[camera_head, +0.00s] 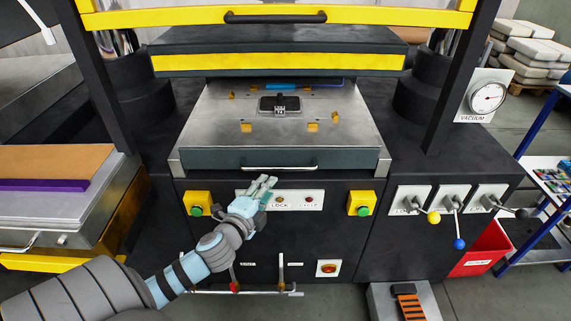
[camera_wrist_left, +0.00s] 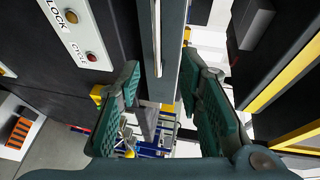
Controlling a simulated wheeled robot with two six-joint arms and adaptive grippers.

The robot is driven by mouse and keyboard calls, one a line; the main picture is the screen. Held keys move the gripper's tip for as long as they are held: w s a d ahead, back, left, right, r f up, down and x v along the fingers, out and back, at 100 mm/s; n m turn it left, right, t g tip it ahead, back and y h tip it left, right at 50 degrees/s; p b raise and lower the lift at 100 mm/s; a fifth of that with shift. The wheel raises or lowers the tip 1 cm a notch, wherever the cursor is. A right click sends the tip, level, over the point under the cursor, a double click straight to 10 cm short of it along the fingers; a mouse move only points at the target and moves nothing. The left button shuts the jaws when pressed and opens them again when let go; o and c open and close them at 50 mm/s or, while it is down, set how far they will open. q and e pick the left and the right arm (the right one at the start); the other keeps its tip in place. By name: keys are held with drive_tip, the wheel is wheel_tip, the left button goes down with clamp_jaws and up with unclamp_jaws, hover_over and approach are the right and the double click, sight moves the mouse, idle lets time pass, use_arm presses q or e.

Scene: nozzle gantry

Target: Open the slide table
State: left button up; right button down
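The slide table (camera_head: 219,120) is a grey metal plate with a dark teal front panel (camera_head: 220,159) and a light bar handle (camera_head: 280,167) across it. It lies under the yellow-striped press head. My left gripper (camera_head: 264,184) is just below and left of the handle's middle, in front of the LOCK panel. In the left wrist view, the left gripper (camera_wrist_left: 162,62) is open, and the handle (camera_wrist_left: 157,38) and panel edge run between its fingers. I cannot see contact with the handle. My right gripper is not in view.
A panel with LOCK and CYCLE lamps (camera_head: 309,200) sits below the slide table, between two yellow button boxes (camera_head: 197,204) (camera_head: 361,203). Levers with coloured knobs (camera_head: 434,217) are at right. A tray cart (camera_head: 40,212) stands at left. A red bin (camera_head: 482,252) is on the floor.

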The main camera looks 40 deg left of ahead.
sight(284, 170)
use_arm(q)
drive_tip(key=x, duration=1.3)
drive_tip(key=shift+w+a+f+b, duration=0.1)
drive_tip(key=shift+f+b, duration=0.2)
drive_tip(key=shift+b, duration=0.05)
clamp_jaws()
